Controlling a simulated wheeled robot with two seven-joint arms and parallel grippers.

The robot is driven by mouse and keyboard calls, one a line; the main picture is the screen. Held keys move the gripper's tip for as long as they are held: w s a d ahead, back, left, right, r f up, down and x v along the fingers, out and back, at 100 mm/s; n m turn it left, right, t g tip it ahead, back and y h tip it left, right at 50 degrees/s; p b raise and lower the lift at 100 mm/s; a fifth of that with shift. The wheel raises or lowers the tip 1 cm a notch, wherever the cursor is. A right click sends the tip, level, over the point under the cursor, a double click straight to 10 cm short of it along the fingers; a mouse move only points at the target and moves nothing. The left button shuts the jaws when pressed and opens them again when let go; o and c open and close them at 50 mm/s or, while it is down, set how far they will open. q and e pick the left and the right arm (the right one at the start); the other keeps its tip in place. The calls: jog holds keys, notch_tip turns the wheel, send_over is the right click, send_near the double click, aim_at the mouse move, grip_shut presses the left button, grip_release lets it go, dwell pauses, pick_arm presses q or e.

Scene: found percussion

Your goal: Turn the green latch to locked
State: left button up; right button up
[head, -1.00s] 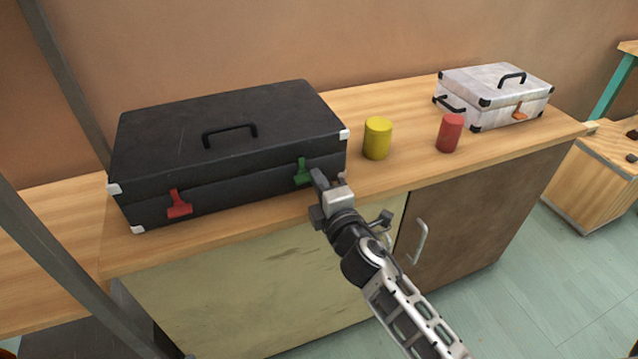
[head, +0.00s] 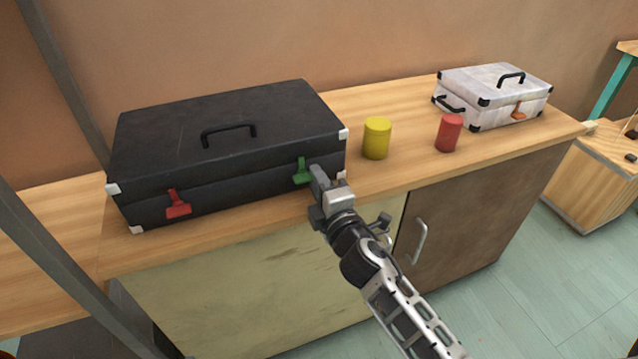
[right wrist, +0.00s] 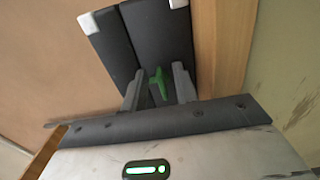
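The green latch (head: 301,172) is on the front of the black case (head: 228,140), near its right end. It stands about upright in the head view. My right gripper (head: 316,174) is just in front and to the right of the latch in that view. In the right wrist view, the two fingers of the right gripper (right wrist: 157,78) are spread apart, and the green latch (right wrist: 159,84) shows in the gap between them. I cannot tell whether a finger touches it. My left gripper is not in view.
A red latch (head: 177,204) is at the left of the same case front. A yellow cylinder (head: 376,138) and a red cylinder (head: 449,133) stand right of the case on the wooden counter (head: 400,178). A small white case (head: 490,90) sits farther right. A cabinet handle (head: 420,240) sticks out below.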

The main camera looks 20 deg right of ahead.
jog(key=shift+s, duration=0.1)
pick_arm(q)
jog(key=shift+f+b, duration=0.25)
jog(key=shift+b, duration=0.65)
pick_arm(e)
jog(key=s, duration=1.5)
jog(key=shift+s+d, duration=0.25)
jog(key=shift+s, duration=0.1)
